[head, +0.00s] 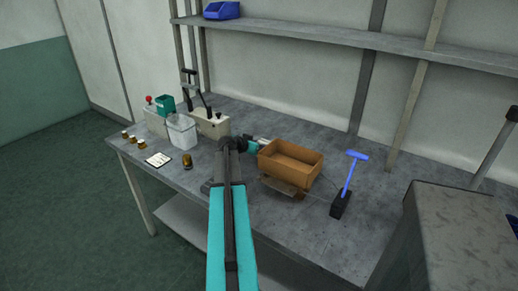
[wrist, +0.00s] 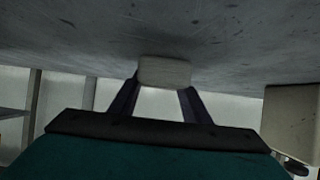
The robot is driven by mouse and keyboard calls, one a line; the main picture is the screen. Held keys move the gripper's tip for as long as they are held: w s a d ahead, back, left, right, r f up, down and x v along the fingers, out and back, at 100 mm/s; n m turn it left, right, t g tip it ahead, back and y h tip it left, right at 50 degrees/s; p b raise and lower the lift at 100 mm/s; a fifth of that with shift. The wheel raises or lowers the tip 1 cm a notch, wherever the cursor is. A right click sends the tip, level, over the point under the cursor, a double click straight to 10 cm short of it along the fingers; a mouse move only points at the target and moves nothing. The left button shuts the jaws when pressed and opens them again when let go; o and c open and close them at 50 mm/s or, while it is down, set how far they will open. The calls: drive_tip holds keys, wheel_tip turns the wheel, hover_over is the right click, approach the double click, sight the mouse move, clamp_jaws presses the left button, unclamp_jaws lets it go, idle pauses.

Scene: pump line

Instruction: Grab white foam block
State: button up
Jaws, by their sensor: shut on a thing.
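The white foam block (wrist: 164,72) is between the fingertips of my gripper (wrist: 163,88) in the wrist view. The fingers press on its two sides, and it lies close to the grey bench surface; I cannot tell whether it touches it. In the head view my gripper (head: 262,141) is low over the bench, just left of the brown box. My own arm hides part of it there, and the block is too small to make out clearly.
The open brown box (head: 290,166) stands right of my gripper. A blue-handled tool (head: 348,180) stands farther right. A white bin (head: 182,132), a beige press (head: 208,123), an amber jar (head: 187,162) and a white card (head: 158,160) are on the left of the bench (head: 270,217).

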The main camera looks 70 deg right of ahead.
drive_tip(key=shift+r+b, duration=0.65)
drive_tip(key=shift+r, duration=4.35)
